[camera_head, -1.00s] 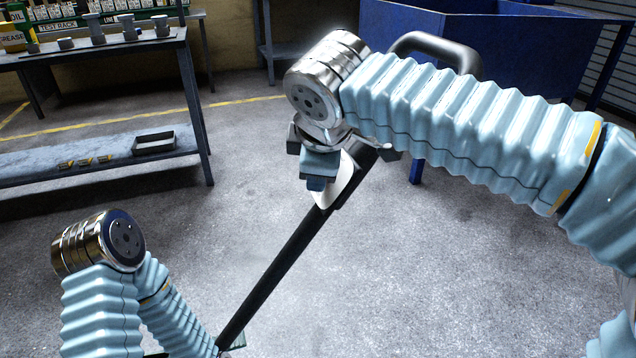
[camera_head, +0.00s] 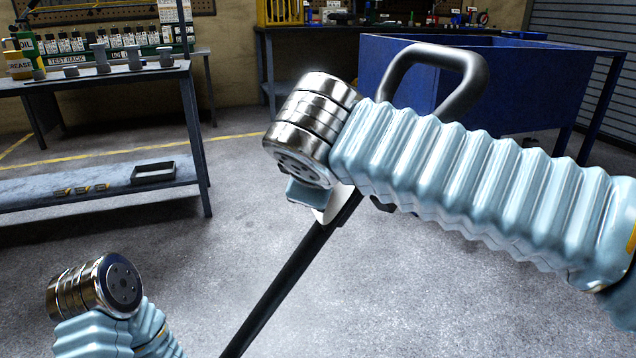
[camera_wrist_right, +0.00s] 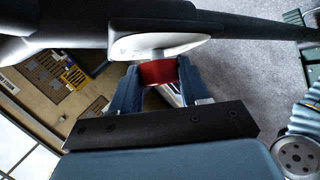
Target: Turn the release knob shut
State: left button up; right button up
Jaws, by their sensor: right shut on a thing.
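The jack's long black handle (camera_head: 290,278) slants up to the right in the head view and ends in a loop grip (camera_head: 470,85). A white plate-like part (camera_head: 333,207) sits on the handle by my right wrist. In the right wrist view the red release knob (camera_wrist_right: 158,72) stands out below the white part (camera_wrist_right: 160,45) on the black handle (camera_wrist_right: 85,28). My right gripper (camera_wrist_right: 158,80) is shut on the knob, one finger on each side. In the head view my right wrist hides the knob. My left arm is at the lower left; its gripper is out of view.
A blue bin (camera_head: 520,95) stands behind the loop grip. A metal workbench (camera_head: 100,82) with cans and bottles is on the left, with a small tray (camera_head: 153,173) on its lower shelf. The floor (camera_head: 480,285) around the handle is clear.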

jog(key=o, duration=1.1)
jog(key=shift+c, duration=0.2)
jog(key=p+v, duration=0.2)
jog(key=v, duration=1.2)
jog(key=shift+p, duration=0.35)
jog(key=shift+f, duration=0.1)
